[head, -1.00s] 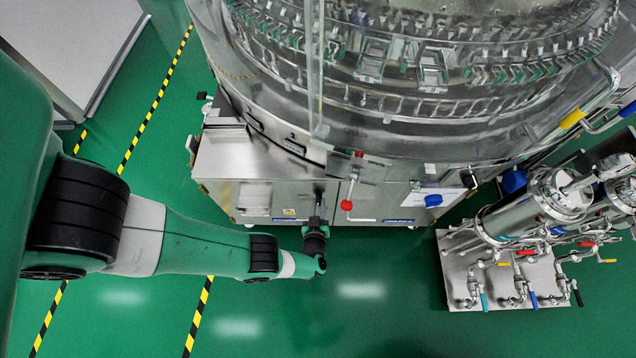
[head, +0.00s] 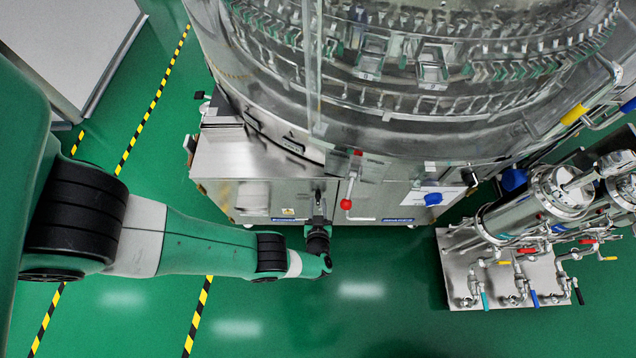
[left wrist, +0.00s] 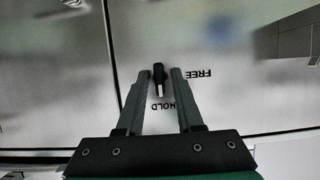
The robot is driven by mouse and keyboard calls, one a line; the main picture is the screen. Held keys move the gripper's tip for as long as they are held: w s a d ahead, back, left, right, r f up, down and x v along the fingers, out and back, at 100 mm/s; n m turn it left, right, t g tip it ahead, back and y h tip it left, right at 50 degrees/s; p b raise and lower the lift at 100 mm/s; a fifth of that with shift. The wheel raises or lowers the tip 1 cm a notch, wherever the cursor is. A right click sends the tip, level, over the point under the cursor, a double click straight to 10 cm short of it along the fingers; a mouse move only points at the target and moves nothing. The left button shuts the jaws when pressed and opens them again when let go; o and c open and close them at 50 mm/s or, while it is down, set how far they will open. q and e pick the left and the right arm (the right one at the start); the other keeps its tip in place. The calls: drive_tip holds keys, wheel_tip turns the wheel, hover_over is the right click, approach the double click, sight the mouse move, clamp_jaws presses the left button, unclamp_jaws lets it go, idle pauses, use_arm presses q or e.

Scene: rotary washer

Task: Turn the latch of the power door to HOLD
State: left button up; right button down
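The latch (left wrist: 158,76) is a small black knob with a white end on a steel door panel (left wrist: 215,40). In the left wrist view its white end points down the picture, toward the word HOLD (left wrist: 163,106). The word FREE (left wrist: 197,74) is to its right. My left gripper (left wrist: 159,73) is open, with one finger on each side of the latch and gaps on both sides. In the head view this gripper (head: 318,204) is at the front of the steel cabinet and hides the latch. My right gripper is in neither view.
A red-knobbed lever (head: 346,204) is just right of my left gripper on the washer's front. A blue knob (head: 433,199) is further right. A pipe and valve stand (head: 500,280) stands at the right. The green floor before the cabinet is clear.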

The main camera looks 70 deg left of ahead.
use_arm(q)
drive_tip(key=shift+o, duration=0.3)
drive_tip(key=shift+r, duration=0.1)
drive_tip(key=shift+d+r, duration=0.2)
drive_tip(key=shift+d, duration=0.1)
drive_tip(key=p+v, duration=0.4)
drive_tip(key=v, duration=0.7)
drive_tip(key=shift+f, duration=0.2)
drive_tip(key=shift+s, duration=0.1)
